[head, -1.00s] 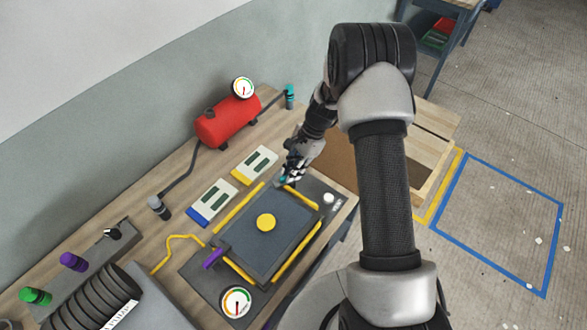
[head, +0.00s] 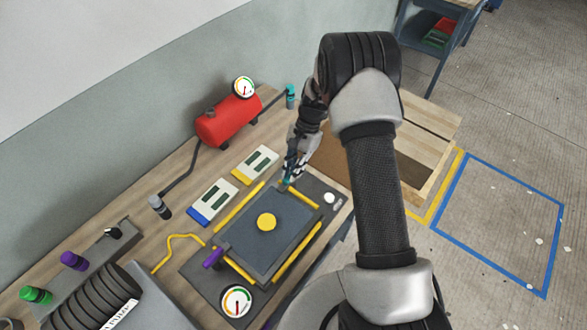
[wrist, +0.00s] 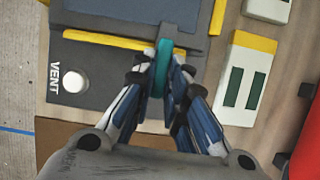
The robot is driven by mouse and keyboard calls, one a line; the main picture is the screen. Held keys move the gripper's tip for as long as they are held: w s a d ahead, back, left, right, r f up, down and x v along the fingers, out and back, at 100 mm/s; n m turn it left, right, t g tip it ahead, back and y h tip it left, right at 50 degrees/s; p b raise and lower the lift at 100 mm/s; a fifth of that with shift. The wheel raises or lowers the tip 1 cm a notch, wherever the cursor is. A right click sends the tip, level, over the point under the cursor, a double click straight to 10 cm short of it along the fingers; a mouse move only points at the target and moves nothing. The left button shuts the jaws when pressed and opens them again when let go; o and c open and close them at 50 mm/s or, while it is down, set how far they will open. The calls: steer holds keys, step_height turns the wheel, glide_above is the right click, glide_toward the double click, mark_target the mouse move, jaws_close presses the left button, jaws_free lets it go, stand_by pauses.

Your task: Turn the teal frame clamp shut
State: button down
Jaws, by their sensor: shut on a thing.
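The teal frame clamp (wrist: 162,68) shows in the wrist view at the edge of the dark mould frame, between my fingertips. In the head view only a bit of teal (head: 286,182) shows at the frame's far corner, mostly hidden by my fingers. My gripper (wrist: 163,80) is shut on the teal clamp handle, and it also shows in the head view (head: 289,174). The mould frame (head: 262,248) is a dark plate with yellow edge strips and a yellow disc (head: 266,222) in its middle. A purple clamp (head: 213,257) sits at the frame's near left corner.
A white VENT button (wrist: 74,81) is beside the clamp on the dark base. Two pale boxes, one yellow-ended (head: 255,165) and one blue-ended (head: 212,202), lie left of the frame. A red tank (head: 228,121) with a gauge stands behind. A round gauge (head: 237,301) is in front.

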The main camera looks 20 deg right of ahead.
steer(key=c, duration=1.6)
jaws_free()
steer(key=v, duration=1.2)
